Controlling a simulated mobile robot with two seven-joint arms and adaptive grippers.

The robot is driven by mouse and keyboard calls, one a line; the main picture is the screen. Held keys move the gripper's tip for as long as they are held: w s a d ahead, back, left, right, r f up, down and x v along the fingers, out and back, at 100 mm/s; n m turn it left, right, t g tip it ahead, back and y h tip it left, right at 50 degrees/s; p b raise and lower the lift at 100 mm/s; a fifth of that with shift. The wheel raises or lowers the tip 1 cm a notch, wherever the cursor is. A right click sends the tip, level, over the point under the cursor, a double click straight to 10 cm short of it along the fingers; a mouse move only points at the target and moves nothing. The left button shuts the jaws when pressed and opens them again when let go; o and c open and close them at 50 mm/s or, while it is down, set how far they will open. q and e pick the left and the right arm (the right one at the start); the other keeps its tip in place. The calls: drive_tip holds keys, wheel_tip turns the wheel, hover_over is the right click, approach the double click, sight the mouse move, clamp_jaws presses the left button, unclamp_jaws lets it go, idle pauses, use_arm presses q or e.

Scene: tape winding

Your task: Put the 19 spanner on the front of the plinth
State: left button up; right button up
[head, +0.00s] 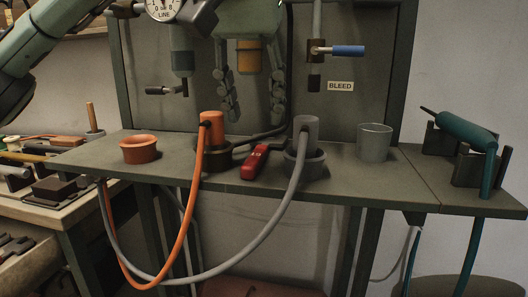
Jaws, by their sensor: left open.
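A red, elongated piece with a small white marking (254,162) lies on the green-grey bench top, between the orange plug and the grey plug. The marking is too small to read surely, and I cannot tell whether this piece is the 19 spanner. Nothing in view is plainly a plinth; the bench top (345,182) has a straight front edge. My left gripper (252,105) hangs fingers down above the bench, open and empty, above the red piece. An orange bowl on the panel shows between its fingers.
An orange plug (211,130) and a grey plug (306,130) stand in round sockets, their hoses looping over the front edge. An orange cup (139,149), a grey cup (374,142) and a teal tool (463,130) in a cradle stand on the bench. The back panel (345,110) rises behind.

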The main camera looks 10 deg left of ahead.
sight(262, 145)
use_arm(q)
drive_tip(key=x, duration=0.6)
drive_tip(key=shift+w+d+f, duration=0.15)
drive_tip(key=shift+w+f, duration=0.1)
drive_tip(key=shift+w, duration=0.2)
clamp_jaws()
